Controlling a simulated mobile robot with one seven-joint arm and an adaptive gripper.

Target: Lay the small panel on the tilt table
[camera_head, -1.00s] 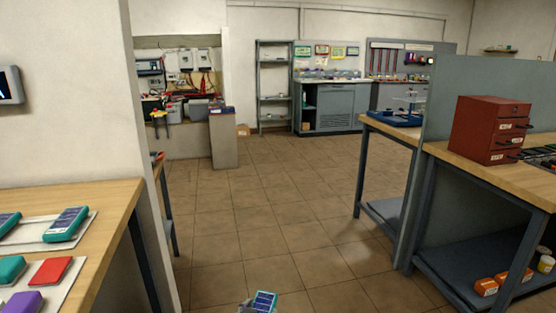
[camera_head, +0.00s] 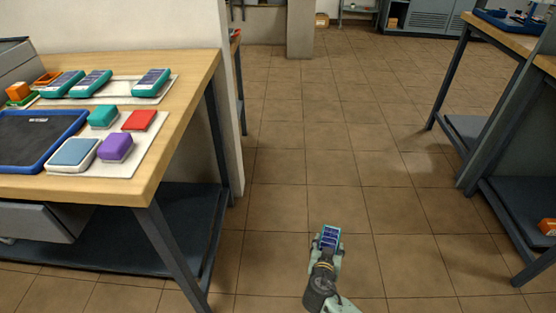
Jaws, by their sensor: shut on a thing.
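The small panel (camera_head: 330,237), dark blue with pale lines and a teal edge, is at the lower middle of the head view. My gripper (camera_head: 327,247) is shut on it and holds it up over the open floor, clear of both benches. The far part of the panel shows; the gripper covers its near end. A blue device (camera_head: 508,22) sits on the right bench at the top right, cut by the picture edge. I cannot tell for sure whether it is the tilt table.
A left wooden bench (camera_head: 196,98) holds several teal handheld devices, coloured blocks on a white mat and a blue-rimmed tray (camera_head: 80,128). A right bench (camera_head: 545,62) stands beyond a wide tiled aisle (camera_head: 335,130). A pale pillar (camera_head: 300,30) stands at the back.

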